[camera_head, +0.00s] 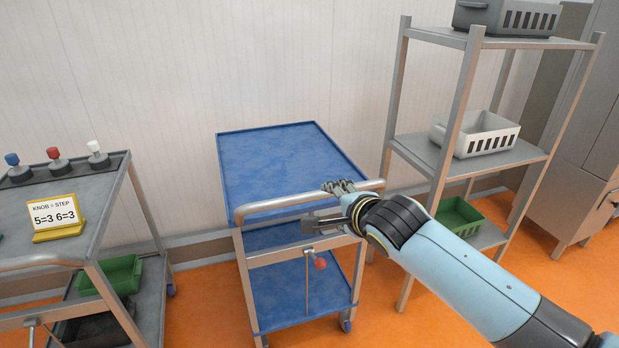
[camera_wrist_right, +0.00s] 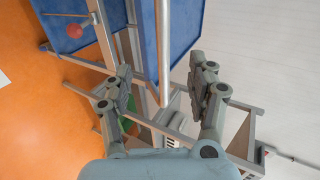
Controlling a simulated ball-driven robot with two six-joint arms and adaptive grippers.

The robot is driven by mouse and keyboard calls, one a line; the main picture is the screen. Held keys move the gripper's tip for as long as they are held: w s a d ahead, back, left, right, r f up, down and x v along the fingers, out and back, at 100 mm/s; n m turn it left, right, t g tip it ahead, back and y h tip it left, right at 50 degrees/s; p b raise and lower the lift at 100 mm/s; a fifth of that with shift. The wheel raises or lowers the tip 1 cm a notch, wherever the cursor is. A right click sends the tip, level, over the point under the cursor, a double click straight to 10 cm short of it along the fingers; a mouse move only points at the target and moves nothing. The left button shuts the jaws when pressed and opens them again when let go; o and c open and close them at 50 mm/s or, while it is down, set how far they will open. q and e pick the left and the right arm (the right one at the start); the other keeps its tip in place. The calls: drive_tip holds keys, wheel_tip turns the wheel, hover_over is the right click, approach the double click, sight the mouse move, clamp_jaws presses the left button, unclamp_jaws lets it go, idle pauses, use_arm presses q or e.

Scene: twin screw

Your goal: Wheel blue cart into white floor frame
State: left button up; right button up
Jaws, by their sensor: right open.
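The blue cart (camera_head: 280,160) stands upright in the middle of the head view, with a blue top, a blue lower shelf and a grey metal handle bar (camera_head: 275,203) along its near side. My right gripper (camera_head: 322,205) is open at the right part of this bar. In the right wrist view the bar (camera_wrist_right: 163,50) runs between the two spread fingers (camera_wrist_right: 160,88); contact cannot be told. A red knob (camera_head: 320,263) on a lever hangs below the bar. No white floor frame shows clearly; a small white patch (camera_wrist_right: 3,80) lies at the left edge of the wrist view. My left gripper is out of view.
A grey cart (camera_head: 85,210) with knobs and a yellow sign (camera_head: 54,215) stands at left. A metal rack (camera_head: 455,150) with a white basket (camera_head: 475,134) and a green bin (camera_head: 458,217) stands at right. The wall is close behind the blue cart. Orange floor shows between them.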

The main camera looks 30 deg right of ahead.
sight(319, 197)
drive_tip(key=b+x, duration=1)
drive_tip(key=x, duration=0.3)
drive_tip(key=shift+r, duration=0.1)
drive_tip(key=shift+w+d+b, duration=0.15)
drive_tip(key=shift+w+b, duration=0.25)
drive_tip(key=shift+w, duration=0.05)
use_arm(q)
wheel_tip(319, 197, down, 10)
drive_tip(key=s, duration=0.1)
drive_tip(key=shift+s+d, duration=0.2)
use_arm(e)
clamp_jaws()
